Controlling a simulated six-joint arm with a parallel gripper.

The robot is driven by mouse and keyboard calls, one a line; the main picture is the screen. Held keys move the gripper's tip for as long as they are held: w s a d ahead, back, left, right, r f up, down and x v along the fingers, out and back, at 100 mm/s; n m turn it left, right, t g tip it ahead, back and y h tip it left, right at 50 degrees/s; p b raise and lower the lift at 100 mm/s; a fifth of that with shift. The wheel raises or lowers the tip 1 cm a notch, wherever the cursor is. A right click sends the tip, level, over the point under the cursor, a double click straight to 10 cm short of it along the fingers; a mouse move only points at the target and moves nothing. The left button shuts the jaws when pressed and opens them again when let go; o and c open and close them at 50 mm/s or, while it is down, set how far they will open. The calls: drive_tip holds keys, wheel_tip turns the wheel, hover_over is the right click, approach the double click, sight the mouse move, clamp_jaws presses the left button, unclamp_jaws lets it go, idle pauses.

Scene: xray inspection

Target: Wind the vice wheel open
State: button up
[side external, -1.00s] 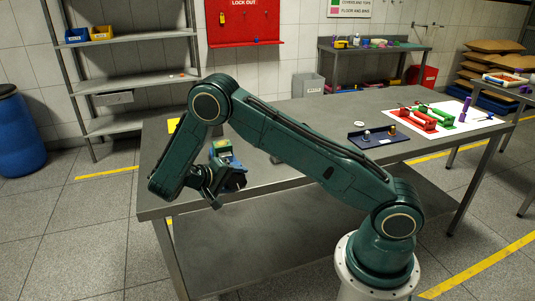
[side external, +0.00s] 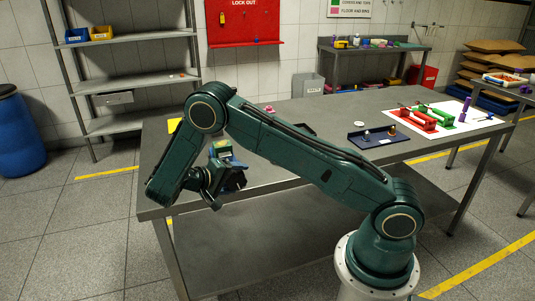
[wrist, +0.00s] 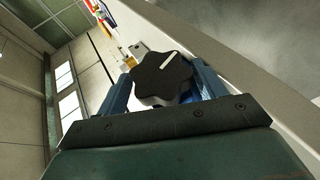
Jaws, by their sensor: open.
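The vice wheel (wrist: 162,78) is a black, lobed knob with a white line on its face. In the wrist view it sits between the two fingers of my gripper (wrist: 163,88). The fingers are open, one on each side of the wheel; I cannot tell whether either touches it. The blue body of the vice (side external: 236,181) shows partly behind my gripper (side external: 212,190) at the table's near left edge in the side view. The wheel is hidden by my gripper in the side view.
The grey table (side external: 300,110) is clear across much of its middle. A dark blue tray (side external: 378,138) with small parts lies farther right, near red and green holders (side external: 425,117) on a white sheet. A yellow patch (side external: 174,125) lies at the left edge.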

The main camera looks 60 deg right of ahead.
drive_tip(key=shift+f+t+y, duration=0.15)
drive_tip(key=shift+t+y, duration=0.15)
drive_tip(key=shift+y, duration=0.2)
drive_tip(key=shift+m+t+y, duration=0.5)
drive_tip(key=shift+t+y, duration=0.5)
drive_tip(key=shift+y, duration=0.3)
drive_tip(key=shift+s+d+r+m+t+y, duration=0.1)
drive_tip(key=shift+m+t+y, duration=0.15)
drive_tip(key=shift+t+y, duration=0.45)
drive_tip(key=shift+s+d+r+m+t+y, duration=0.1)
drive_tip(key=shift+m+t+y, duration=0.15)
drive_tip(key=shift+t+y, duration=0.45)
drive_tip(key=shift+a+r+y, duration=0.1)
drive_tip(key=shift+a+y, duration=0.05)
drive_tip(key=shift+y, duration=0.25)
drive_tip(key=s+v, duration=0.1)
drive_tip(key=v, duration=1.4)
drive_tip(key=s+a+r+n+t+y, duration=0.3)
drive_tip(key=s+r, duration=0.6)
drive_tip(key=s, duration=0.4)
drive_tip(key=shift+s+a+n+y, duration=0.35)
drive_tip(key=shift+a+n, duration=0.35)
drive_tip(key=shift+n, duration=0.4)
drive_tip(key=shift+r, duration=0.15)
